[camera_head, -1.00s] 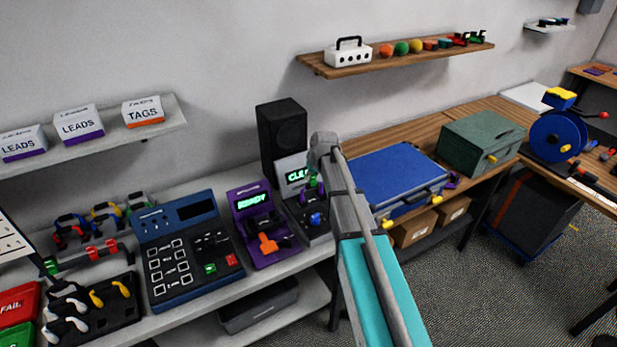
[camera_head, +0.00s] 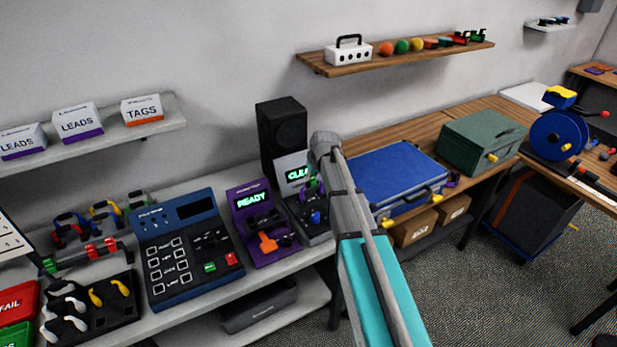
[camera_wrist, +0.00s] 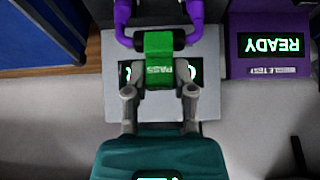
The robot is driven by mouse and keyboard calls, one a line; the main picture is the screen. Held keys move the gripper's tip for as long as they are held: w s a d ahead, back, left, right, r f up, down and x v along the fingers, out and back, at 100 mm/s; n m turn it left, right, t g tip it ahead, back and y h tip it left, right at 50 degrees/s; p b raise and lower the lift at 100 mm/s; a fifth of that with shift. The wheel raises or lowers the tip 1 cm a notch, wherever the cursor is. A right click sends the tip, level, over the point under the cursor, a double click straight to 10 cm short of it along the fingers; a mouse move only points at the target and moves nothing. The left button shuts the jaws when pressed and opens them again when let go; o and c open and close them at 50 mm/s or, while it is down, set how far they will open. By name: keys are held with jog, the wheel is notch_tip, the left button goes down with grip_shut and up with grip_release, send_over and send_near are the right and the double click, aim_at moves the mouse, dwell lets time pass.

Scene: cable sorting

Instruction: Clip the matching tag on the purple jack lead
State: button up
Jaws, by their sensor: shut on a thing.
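My gripper (camera_wrist: 159,92) is shut on a green tag (camera_wrist: 158,60) marked PASS, seen in the wrist view. The purple jack lead (camera_wrist: 196,12) shows at the top of that view as two purple cable ends joined by a dark bar. The tag's upper end lies at the middle of this bar and overlaps it; I cannot tell whether it is clipped on. In the head view a bit of the purple lead (camera_head: 311,187) shows at the grey station (camera_head: 291,162), whose green screen is partly hidden by my arm. My gripper is mostly hidden there.
A purple tester (camera_head: 262,222) reading READY stands left of the station, and a blue keypad console (camera_head: 190,250) beyond it. A black speaker (camera_head: 282,135) stands behind. A blue case (camera_head: 395,180) lies to the right.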

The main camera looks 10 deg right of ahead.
jog(key=shift+f+b, duration=0.35)
jog(key=shift+f, duration=0.05)
dwell(0.7)
jog(key=o, duration=0.9)
jog(key=o, duration=0.4)
jog(key=shift+c, duration=0.2)
jog(key=shift+w, duration=0.1)
jog(key=shift+w+r, duration=0.1)
jog(key=shift+r, duration=0.05)
jog(key=shift+r+p, duration=3.9)
jog(key=shift+p, duration=0.15)
